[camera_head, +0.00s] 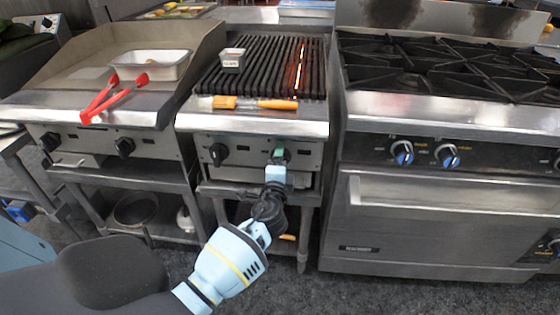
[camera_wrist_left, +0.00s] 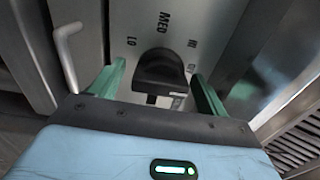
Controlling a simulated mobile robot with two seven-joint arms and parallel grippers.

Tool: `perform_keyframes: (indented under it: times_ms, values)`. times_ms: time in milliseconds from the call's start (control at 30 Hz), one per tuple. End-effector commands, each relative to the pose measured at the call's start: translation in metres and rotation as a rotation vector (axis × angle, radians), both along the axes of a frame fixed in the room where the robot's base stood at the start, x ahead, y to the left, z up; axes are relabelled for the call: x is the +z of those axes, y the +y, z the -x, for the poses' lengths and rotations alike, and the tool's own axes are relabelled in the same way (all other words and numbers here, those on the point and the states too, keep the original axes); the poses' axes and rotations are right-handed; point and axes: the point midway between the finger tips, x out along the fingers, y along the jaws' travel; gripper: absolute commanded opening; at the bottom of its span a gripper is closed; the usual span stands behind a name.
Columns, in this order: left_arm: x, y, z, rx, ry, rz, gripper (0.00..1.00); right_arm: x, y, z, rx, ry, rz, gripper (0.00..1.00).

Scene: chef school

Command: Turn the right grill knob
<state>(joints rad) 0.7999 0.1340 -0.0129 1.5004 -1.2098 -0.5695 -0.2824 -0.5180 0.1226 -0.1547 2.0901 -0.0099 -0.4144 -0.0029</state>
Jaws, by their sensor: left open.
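The right grill knob (camera_wrist_left: 158,70) is black and sits on the steel panel, with LO, MED and HI marks around it. In the wrist view it lies between the two green fingers of my open left gripper (camera_wrist_left: 156,88), with a gap on each side. In the head view my left gripper (camera_head: 279,160) is at the front panel of the grill (camera_head: 255,121) and mostly hides this knob. The grill's left knob (camera_head: 218,154) is in plain view. An orange glow (camera_head: 300,68) shows between the right grates. My right gripper is not in view.
A brush with an orange handle (camera_head: 277,104) lies on the grill's front ledge, and a small container (camera_head: 232,58) stands on the grates. Red tongs (camera_head: 112,96) and a white tray (camera_head: 152,65) are on the griddle at left. A range with blue knobs (camera_head: 403,152) stands at right.

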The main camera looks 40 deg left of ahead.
Motion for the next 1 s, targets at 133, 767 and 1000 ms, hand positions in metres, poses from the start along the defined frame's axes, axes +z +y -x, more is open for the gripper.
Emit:
perform_keyframes:
  times_ms: [133,767,1000]
  values:
    - [0.0,-0.012,0.018,-0.002,0.0,0.001,0.76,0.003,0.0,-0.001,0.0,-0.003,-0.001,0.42]
    - [0.0,-0.038,0.061,0.0,0.0,0.0,0.76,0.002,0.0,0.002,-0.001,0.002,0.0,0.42]
    - [0.0,-0.038,0.061,0.0,0.001,0.001,0.76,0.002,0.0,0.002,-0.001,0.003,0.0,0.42]
